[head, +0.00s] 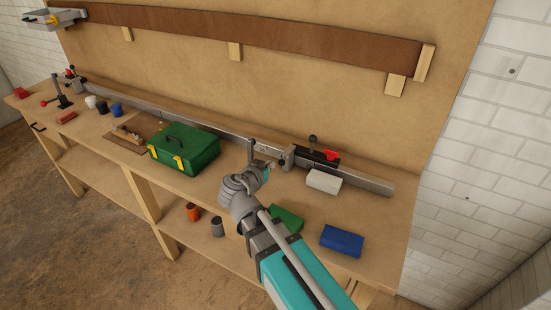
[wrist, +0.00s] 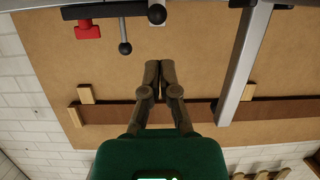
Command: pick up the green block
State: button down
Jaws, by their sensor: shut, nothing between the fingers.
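The green block (head: 288,216) lies on the workbench (head: 215,180) right of my forearm, which partly covers it in the head view. It does not show in the wrist view. My gripper (head: 262,166) is above the bench, further back than the green block and apart from it, near the metal rail. In the wrist view my gripper (wrist: 158,70) has its two fingers together, with nothing between them.
A blue block (head: 342,240) lies right of the green block, and a white block (head: 324,181) lies behind. A clamp with a red handle (head: 331,155) sits on the metal rail (head: 225,134). A green toolbox (head: 192,146) stands left of my gripper.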

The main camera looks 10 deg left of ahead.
aim_at(294, 223)
jog(key=k, duration=1)
